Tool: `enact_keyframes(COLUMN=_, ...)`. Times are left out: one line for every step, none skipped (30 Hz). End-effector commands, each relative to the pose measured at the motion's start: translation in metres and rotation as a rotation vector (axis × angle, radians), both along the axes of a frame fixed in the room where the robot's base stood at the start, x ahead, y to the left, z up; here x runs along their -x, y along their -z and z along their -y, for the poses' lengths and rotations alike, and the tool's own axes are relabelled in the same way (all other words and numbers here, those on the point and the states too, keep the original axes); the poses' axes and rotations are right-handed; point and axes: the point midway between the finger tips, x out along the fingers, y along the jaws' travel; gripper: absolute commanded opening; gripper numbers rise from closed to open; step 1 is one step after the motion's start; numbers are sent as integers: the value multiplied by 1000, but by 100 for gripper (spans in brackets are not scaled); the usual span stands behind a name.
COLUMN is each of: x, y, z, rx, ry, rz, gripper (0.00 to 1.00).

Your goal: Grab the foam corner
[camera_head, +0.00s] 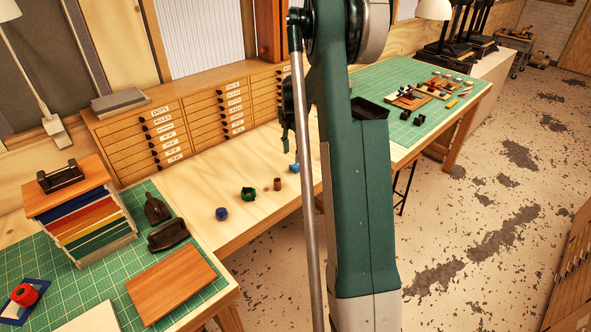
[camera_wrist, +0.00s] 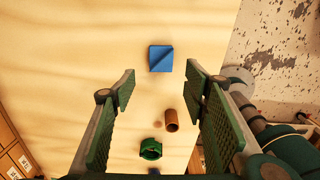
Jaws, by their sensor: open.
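The foam corner appears to be the small blue block (camera_head: 294,168) on the pale wooden bench, near my arm. In the wrist view the blue block (camera_wrist: 161,58) shows a darker diagonal facet and lies just beyond the fingertips, near the middle. My gripper (camera_wrist: 160,82) is open, with green padded fingers on either side and nothing held between them. In the head view my gripper (camera_head: 286,143) hangs above the bench near the block, partly hidden by my arm.
A brown cylinder (camera_head: 277,184), a green notched ring (camera_head: 248,194) and a dark blue round piece (camera_head: 222,213) lie in a row left of the block. A drawer cabinet (camera_head: 190,128) stands behind. Bare bench surrounds the block; the bench edge drops to the floor.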

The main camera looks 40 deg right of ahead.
Motion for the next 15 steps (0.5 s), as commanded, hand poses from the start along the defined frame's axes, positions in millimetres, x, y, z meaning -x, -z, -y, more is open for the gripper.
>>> enact_keyframes(x=0, y=0, z=0, rx=0, ry=0, rz=0, gripper=44)
enact_keyframes(x=0, y=0, z=0, rx=0, ry=0, rz=0, gripper=44)
enact_keyframes(x=0, y=0, z=0, rx=0, ry=0, rz=0, gripper=44)
enact_keyframes(x=0, y=1, z=0, rx=0, ry=0, rz=0, gripper=44)
enact_keyframes(x=0, y=2, z=0, rx=0, ry=0, rz=0, gripper=44)
enact_keyframes(x=0, y=4, z=0, rx=0, ry=0, rz=0, gripper=44)
enact_keyframes(x=0, y=6, z=0, rx=0, ry=0, rz=0, gripper=44)
enact_keyframes(x=0, y=8, z=0, rx=0, ry=0, rz=0, gripper=44)
enact_keyframes(x=0, y=11, z=0, rx=0, ry=0, rz=0, gripper=44)
enact_keyframes(x=0, y=13, z=0, rx=0, ry=0, rz=0, gripper=44)
enact_keyframes(x=0, y=16, z=0, rx=0, ry=0, rz=0, gripper=44)
enact_keyframes(x=0, y=19, z=0, rx=0, ry=1, rz=0, gripper=44)
enact_keyframes(x=0, y=21, z=0, rx=0, ry=0, rz=0, gripper=44)
enact_keyframes(x=0, y=23, z=0, rx=0, ry=1, rz=0, gripper=44)
enact_keyframes(x=0, y=24, z=0, rx=0, ry=1, rz=0, gripper=44)
